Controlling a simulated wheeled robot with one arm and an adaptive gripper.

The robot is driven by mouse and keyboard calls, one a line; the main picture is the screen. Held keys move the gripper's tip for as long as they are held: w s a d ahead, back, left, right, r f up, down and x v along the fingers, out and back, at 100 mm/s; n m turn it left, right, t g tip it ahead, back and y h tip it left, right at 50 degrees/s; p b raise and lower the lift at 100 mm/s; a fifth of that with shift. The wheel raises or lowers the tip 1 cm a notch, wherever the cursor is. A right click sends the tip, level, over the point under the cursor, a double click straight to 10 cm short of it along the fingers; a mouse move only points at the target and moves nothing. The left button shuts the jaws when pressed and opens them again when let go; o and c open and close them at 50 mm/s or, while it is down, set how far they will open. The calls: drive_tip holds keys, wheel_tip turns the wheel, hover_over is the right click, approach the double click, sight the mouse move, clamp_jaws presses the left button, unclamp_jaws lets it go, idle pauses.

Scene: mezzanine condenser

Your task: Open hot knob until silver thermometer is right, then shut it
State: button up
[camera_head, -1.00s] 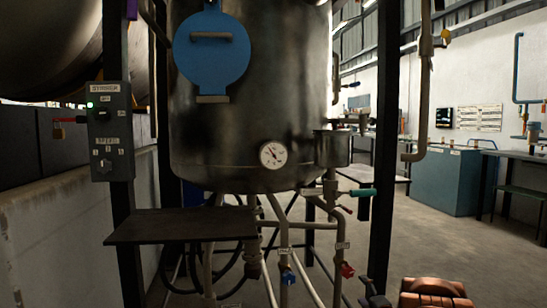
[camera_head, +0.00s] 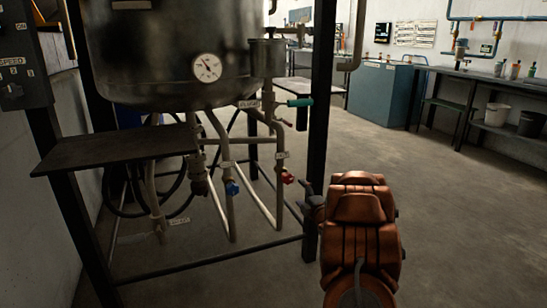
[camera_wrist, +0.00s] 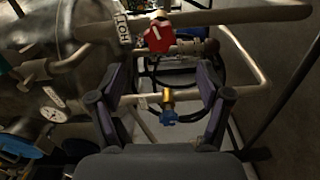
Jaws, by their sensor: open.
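The hot knob is a red valve handle (camera_head: 288,177) on a pipe below the tank. In the wrist view the red knob (camera_wrist: 157,36) sits beside a HOT label, beyond my fingertips. A blue knob (camera_head: 232,187) hangs on a neighbouring pipe; it shows between my fingers in the wrist view (camera_wrist: 168,115). A round white-faced dial (camera_head: 206,67) with a metal rim is on the tank front; its reading is too small to tell. My gripper (camera_wrist: 158,82) is open and empty, apart from the red knob. In the head view its dark fingers (camera_head: 312,194) are right of the knob.
A dark shelf (camera_head: 115,152) juts out left of the pipes. A black frame post (camera_head: 319,120) stands close to my gripper. A green handle (camera_head: 300,103) sits above the red knob. A control box (camera_head: 22,60) is at the left. The floor at the right is clear.

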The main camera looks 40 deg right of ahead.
sight(289, 181)
drive_tip(key=w+d+m, duration=0.1)
drive_tip(key=w+m, duration=0.2)
drive_tip(key=m, duration=0.2)
drive_tip(key=w+d+m, duration=0.1)
drive_tip(key=w+m, duration=0.2)
drive_tip(key=m, duration=0.3)
drive_tip(key=w+d+m, duration=0.1)
drive_tip(key=w+m, duration=0.2)
drive_tip(key=m, duration=0.2)
drive_tip(key=shift+w+f+m, duration=0.2)
drive_tip(key=shift+w+m, duration=0.1)
drive_tip(key=shift+w, duration=0.05)
drive_tip(key=shift+x, duration=1.05)
drive_tip(key=shift+r, duration=0.15)
drive_tip(key=c, duration=1.2)
